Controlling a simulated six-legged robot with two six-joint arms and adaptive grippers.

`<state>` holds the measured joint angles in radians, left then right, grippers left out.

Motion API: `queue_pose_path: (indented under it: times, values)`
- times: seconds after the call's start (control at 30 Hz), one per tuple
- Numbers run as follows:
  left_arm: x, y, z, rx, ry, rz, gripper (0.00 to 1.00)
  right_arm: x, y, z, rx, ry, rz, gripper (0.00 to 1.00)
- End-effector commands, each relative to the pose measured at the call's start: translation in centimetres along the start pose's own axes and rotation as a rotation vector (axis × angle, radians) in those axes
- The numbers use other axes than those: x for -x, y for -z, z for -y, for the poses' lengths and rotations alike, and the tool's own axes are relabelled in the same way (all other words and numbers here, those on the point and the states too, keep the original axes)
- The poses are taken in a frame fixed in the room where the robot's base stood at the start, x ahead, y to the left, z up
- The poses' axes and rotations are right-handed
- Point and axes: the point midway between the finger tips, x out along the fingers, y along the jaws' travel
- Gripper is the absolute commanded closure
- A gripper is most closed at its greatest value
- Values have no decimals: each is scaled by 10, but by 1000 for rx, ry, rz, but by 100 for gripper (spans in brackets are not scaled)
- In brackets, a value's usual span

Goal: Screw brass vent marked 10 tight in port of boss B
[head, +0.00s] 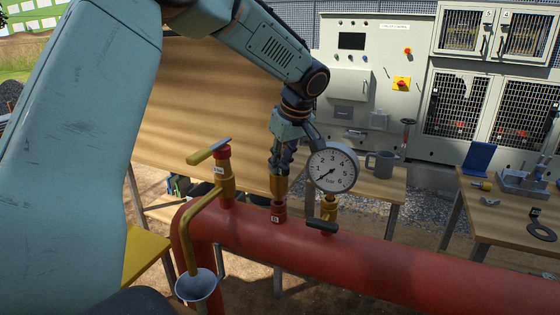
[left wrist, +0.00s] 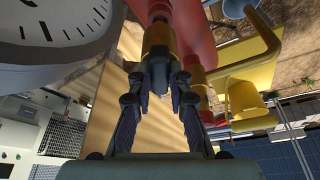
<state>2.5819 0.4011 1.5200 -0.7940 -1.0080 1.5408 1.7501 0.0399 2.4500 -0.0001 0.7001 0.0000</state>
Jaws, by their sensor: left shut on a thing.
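The brass vent (head: 279,187) stands upright over boss B (head: 279,214), a short red stub on top of the red pipe (head: 330,244). Its lower end meets the boss; I cannot tell how far it is threaded in. My left gripper (head: 278,171) comes down from above and is shut on the vent's upper part. In the left wrist view the gripper (left wrist: 160,88) has a finger on either side of the vent (left wrist: 157,42), with the red pipe beyond. The mark 10 cannot be read. My right gripper is not in view.
A pressure gauge (head: 333,167) stands close right of my left gripper. A brass valve (head: 225,180) with a bent outlet pipe stands left, above a grey cup (head: 197,285). A mug (head: 380,164) is on the table behind. A table (head: 480,215) at right holds a vise and loose parts.

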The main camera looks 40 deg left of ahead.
Motion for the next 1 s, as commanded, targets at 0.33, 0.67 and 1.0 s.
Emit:
queue_pose_path:
  times: [0.33, 0.67, 1.0]
  values:
    - [-4, -2, -2, 0, -1, -1, 100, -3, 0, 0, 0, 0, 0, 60]
    - [-12, -5, -2, 0, -1, -1, 100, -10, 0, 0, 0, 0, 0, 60]
    - [-14, -7, -1, 0, 1, 2, 100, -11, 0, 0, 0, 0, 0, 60]
